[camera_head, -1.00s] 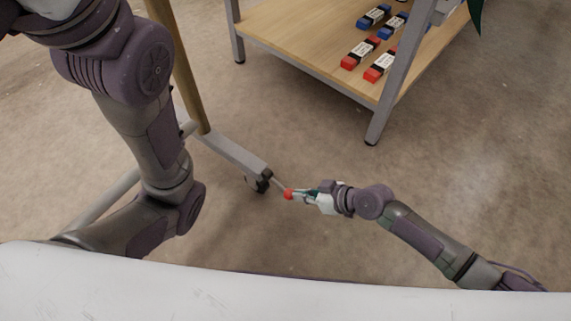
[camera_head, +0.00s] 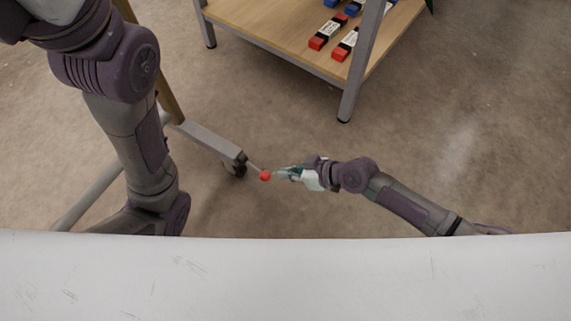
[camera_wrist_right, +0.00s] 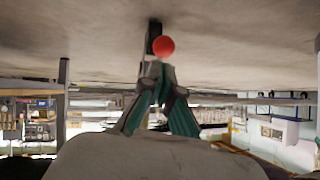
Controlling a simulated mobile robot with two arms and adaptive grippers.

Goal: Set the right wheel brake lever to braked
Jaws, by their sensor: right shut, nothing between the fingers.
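The right wheel brake lever is a thin rod with a red ball knob (camera_head: 265,175). It sticks out from the caster wheel (camera_head: 236,166) at the end of a grey foot rail (camera_head: 212,142), low over the floor. My right gripper (camera_head: 279,174) is just to the right of the knob, shut and empty, its fingers pointing at it. In the right wrist view the knob (camera_wrist_right: 164,46) appears just beyond the shut fingertips (camera_wrist_right: 158,70). I cannot tell whether they touch it. My left arm is at the left; its gripper is not in view.
A wooden shelf (camera_head: 264,38) with grey legs stands behind, holding several red and blue labelled blocks. Its near leg (camera_head: 351,95) stands behind my right arm. A wooden post (camera_head: 166,92) rises from the foot rail. The concrete floor at right is clear.

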